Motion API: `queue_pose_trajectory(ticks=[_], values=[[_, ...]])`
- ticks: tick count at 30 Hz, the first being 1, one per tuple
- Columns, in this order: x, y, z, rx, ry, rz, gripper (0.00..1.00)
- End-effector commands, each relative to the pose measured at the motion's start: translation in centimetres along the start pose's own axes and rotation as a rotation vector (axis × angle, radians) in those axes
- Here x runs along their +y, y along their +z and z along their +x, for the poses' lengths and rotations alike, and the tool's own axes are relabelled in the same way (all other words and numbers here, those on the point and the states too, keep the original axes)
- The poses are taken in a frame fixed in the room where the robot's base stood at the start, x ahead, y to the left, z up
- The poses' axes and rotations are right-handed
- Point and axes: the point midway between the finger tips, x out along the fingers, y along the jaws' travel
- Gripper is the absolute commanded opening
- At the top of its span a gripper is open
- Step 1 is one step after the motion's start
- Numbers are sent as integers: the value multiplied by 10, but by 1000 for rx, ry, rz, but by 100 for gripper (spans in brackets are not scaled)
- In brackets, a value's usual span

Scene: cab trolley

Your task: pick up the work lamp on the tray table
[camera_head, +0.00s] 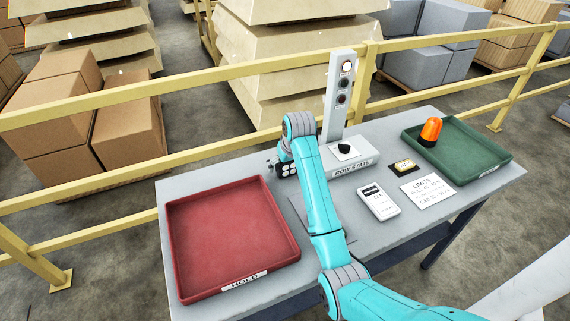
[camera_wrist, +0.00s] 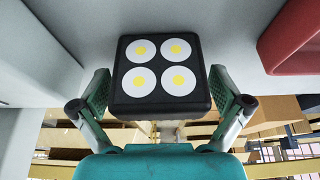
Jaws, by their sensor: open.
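The work lamp is a black square block with several round white lights with yellow centres. In the wrist view the lamp (camera_wrist: 160,103) sits between the two fingers of my gripper (camera_wrist: 159,88), which stand apart at its left and right sides. A narrow gap shows on each side, and the jaws are open. In the head view the lamp (camera_head: 287,169) shows on the grey tray table (camera_head: 370,238), right of the red tray, partly hidden by my arm. My fingers are hard to make out there.
A red tray (camera_head: 172,240) marked HOLD is left of the lamp. The signal post (camera_head: 337,100) stands close on its right. A handheld device (camera_head: 379,202), a white card (camera_head: 427,191) and a green tray (camera_head: 488,154) with an orange beacon (camera_head: 431,130) lie farther right. Yellow railing (camera_head: 205,80) runs behind.

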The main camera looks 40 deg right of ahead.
Motion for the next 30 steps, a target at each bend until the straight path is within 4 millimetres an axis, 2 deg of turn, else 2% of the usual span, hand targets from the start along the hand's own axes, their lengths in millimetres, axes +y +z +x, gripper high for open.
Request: queue_pose_trajectory(ticks=[1, 9, 10, 23, 24, 25, 26, 30], values=[[0, 0, 0, 0, 0, 0, 98], [0, 0, 0, -1, 0, 0, 30], [0, 0, 0, -1, 0, 0, 26], [0, -1, -3, -1, 0, 0, 24], [0, -3, -6, -1, 0, 0, 16], [0, -4, -9, -1, 0, 0, 14], [0, -6, -13, -1, 0, 0, 6], [0, -17, -38, 4, 0, -1, 6]])
